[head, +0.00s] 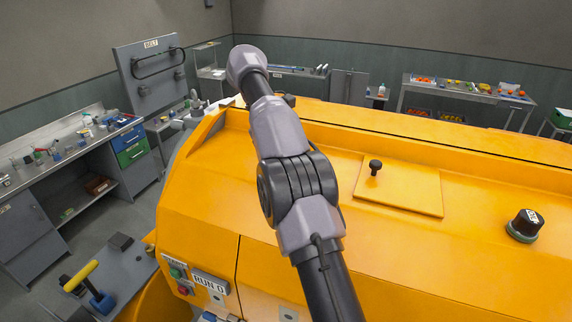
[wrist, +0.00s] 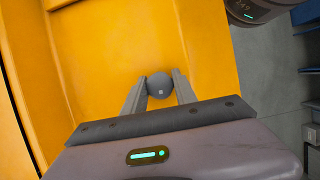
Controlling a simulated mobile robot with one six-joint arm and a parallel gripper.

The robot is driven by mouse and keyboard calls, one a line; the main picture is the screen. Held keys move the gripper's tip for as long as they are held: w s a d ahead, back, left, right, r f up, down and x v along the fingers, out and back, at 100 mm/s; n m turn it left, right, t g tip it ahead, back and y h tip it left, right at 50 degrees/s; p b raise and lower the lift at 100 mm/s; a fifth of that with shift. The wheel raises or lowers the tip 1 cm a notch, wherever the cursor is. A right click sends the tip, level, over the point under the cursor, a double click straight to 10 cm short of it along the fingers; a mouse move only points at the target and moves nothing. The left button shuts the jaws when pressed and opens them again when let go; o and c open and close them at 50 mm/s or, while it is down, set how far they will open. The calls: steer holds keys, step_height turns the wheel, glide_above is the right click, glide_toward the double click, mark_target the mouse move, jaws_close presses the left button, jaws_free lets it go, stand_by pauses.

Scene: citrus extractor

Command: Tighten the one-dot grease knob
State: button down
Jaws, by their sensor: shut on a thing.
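In the wrist view, a dark grey round knob (wrist: 159,87) stands against a yellow panel (wrist: 110,50) of the machine. A small pale mark shows on its face; I take it as a single dot. My gripper (wrist: 160,80) has one finger on each side of the knob and is shut on it. The knob's base and stem are hidden. In the head view my arm reaches over the yellow machine (head: 420,255) to its far left end. My gripper and the knob are hidden there.
A black-knobbed hatch (head: 410,192) and a black cap (head: 525,224) sit on the machine's top. A panel with buttons and a RUN 0 sign (head: 210,283) is on its front. A cluttered workbench (head: 55,165) stands left. Open floor (wrist: 262,85) shows right of the panel.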

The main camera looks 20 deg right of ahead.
steer(key=shift+r+m, duration=0.1)
steer(key=shift+m, duration=0.3)
steer(key=c, duration=1)
jaws_free()
steer(key=shift+s, duration=0.15)
